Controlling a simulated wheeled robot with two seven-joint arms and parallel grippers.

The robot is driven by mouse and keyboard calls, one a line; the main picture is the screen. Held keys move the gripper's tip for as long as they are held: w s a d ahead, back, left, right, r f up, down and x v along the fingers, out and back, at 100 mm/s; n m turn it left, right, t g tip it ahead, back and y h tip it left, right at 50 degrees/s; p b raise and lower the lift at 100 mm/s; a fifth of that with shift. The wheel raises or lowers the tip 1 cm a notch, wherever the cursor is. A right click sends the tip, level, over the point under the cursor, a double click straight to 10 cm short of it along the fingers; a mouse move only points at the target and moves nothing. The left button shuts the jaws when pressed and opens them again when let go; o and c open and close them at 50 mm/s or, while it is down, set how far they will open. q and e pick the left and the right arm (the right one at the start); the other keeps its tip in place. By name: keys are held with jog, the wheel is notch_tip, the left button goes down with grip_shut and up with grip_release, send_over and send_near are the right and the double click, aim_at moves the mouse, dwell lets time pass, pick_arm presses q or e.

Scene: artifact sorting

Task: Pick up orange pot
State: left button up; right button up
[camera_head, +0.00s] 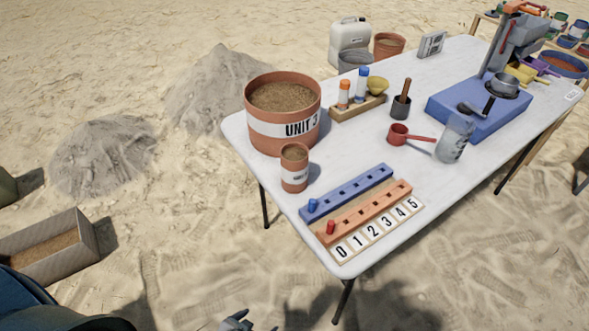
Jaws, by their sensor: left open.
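Two orange pots stand upright on the white table (365,125). The large orange pot (270,142), filled with brown soil and labelled "UNIT 3", is at the table's left end. A small orange pot (294,182) with a pale label and brown contents stands just in front of it. My left gripper (240,321) is open at the bottom edge, only its tip in view. It is below and left of the table, apart from both pots. My right gripper is not in view.
Blue (345,193) and orange (365,213) peg strips lie near a number strip (377,231) at the front. A red scoop (399,134), clear beaker (454,139) and blue-based machine (480,107) stand farther right. A box (48,247) sits on the sand at left.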

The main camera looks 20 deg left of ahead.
pick_arm(q)
jog(key=w+a+r+t+h+p, duration=0.1)
jog(key=w+a+r+t, duration=0.1)
jog(key=w+r, duration=0.5)
jog(key=w+a+r+t, duration=0.1)
jog(key=w+r+t, duration=0.15)
jog(key=r, duration=0.85)
jog(key=w+a+r+t+h+p, duration=0.1)
jog(key=w+a+r+t, duration=0.1)
jog(key=w+r, duration=0.5)
notch_tip(320, 180, up, 23)
jog(key=d+m+t+h+p, duration=0.1)
jog(key=d+m+t+h, duration=0.1)
jog(key=t+h, duration=0.1)
jog(key=shift+w+d, duration=0.3)
jog(key=shift+d, duration=0.05)
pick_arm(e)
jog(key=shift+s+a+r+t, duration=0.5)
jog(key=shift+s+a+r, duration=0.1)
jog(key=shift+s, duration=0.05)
pick_arm(q)
jog(key=shift+w, duration=0.1)
